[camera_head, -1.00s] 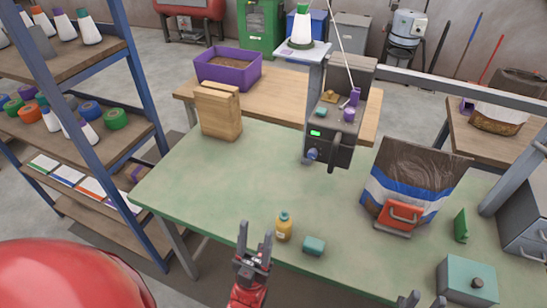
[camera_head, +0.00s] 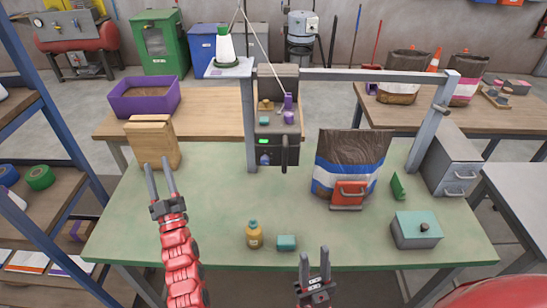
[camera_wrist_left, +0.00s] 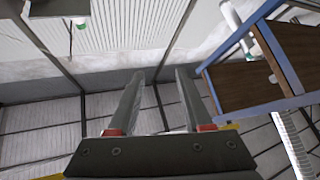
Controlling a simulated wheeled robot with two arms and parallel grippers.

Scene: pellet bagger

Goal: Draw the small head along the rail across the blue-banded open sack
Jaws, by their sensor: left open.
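The small dark head (camera_head: 276,148), with a green light and a black handle at its front, hangs at the left end of the grey rail (camera_head: 375,76). The open sack (camera_head: 346,181), brown with blue and white bands, stands upright to the head's right, below the rail. An orange-red clamp-like piece with a handle (camera_head: 349,193) is at its front. My left gripper (camera_head: 161,178) is open and empty above the table's left part, well left of the head; its fingers also show in the left wrist view (camera_wrist_left: 158,100). My right gripper (camera_head: 315,262) is open and empty near the table's front edge.
A blue-framed shelf (camera_head: 50,125) stands left. The table's left-middle is clear.

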